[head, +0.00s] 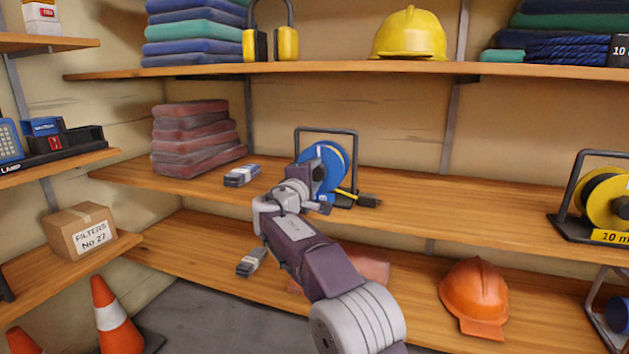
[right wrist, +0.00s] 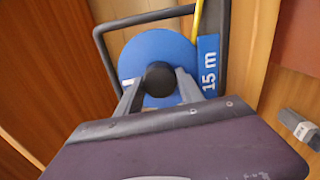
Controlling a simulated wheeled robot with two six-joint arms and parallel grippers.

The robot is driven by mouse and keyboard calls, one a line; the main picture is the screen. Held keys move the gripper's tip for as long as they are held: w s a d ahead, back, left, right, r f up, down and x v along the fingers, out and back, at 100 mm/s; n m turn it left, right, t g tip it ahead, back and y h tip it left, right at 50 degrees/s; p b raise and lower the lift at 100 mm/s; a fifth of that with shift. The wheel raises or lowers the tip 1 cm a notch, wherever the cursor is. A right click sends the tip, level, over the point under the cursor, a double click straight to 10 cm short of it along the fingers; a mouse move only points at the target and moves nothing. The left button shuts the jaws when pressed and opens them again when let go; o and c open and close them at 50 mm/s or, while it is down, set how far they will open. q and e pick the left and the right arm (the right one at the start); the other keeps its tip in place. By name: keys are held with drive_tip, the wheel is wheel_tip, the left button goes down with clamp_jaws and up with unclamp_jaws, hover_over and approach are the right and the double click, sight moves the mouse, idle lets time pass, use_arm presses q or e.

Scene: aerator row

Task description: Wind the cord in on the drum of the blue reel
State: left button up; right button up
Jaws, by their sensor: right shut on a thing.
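The blue reel (head: 336,160) stands upright in a dark frame on the middle shelf; it also shows in the right wrist view (right wrist: 150,48), with a blue "15 m" label (right wrist: 208,68) beside the drum. My right gripper (head: 311,183) reaches the reel's front face. In the right wrist view its fingers (right wrist: 159,85) are shut on a dark round knob (right wrist: 160,76) in front of the drum. A short length of yellow cord (head: 346,193) runs out to a black plug (head: 370,201) on the shelf, right of the reel. My left gripper is not in view.
A yellow reel (head: 606,200) stands at the right on the same shelf. A small blue-and-grey object (head: 241,176) and stacked reddish pads (head: 193,140) lie to the left. An orange helmet (head: 474,290) is on the shelf below. The shelf between the two reels is clear.

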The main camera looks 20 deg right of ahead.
drive_tip(key=shift+m, duration=0.4)
drive_tip(key=o, duration=1.4)
